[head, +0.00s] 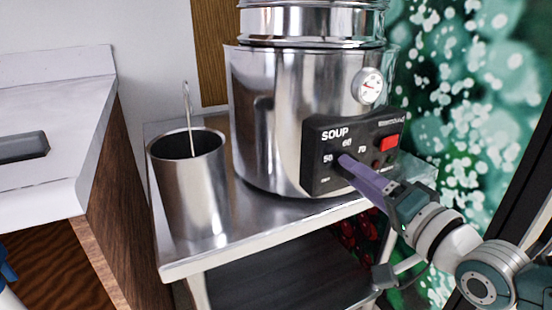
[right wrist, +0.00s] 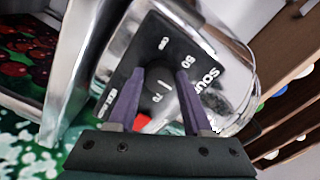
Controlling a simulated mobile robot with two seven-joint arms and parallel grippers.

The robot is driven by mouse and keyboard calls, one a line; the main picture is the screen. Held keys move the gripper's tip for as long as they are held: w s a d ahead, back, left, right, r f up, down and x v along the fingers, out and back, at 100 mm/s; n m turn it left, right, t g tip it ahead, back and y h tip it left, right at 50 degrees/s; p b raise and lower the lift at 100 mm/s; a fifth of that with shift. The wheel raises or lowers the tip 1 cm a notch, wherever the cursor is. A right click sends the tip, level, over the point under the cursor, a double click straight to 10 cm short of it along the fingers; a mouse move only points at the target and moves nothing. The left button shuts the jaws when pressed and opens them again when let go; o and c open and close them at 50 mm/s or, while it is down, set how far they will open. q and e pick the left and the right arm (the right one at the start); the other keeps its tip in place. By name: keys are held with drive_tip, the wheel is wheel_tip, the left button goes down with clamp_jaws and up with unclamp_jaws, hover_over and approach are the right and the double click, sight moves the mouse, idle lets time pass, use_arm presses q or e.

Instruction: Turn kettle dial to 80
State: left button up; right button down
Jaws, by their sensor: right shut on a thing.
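The kettle (head: 275,110) is a shiny steel soup pot on a steel stand. Its black control panel (head: 325,180) reads SOUP and bears white numbers, with 50, 60 and 70 legible in the head view. My right gripper (head: 345,160) reaches the panel from the lower right, its purple fingers at the dial. In the right wrist view the dark round dial (right wrist: 157,90) sits between the two fingers, which are shut on it. A small pale mark shows on it, but I cannot tell which number it points to. My left gripper is out of view.
A red switch (head: 389,143) is on the panel, right of the fingers. A round gauge (head: 370,86) is above the panel. A steel canister (head: 190,185) with a thin handle in it stands left on the steel stand (head: 245,225). A white counter (head: 60,130) is at the left.

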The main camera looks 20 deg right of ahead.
drive_tip(key=shift+c, duration=1.7)
unclamp_jaws()
drive_tip(key=s+p, duration=0.2)
drive_tip(key=s, duration=0.8)
drive_tip(key=shift+d, duration=0.4)
drive_tip(key=shift+r+p, duration=0.1)
drive_tip(key=shift+p, duration=0.2)
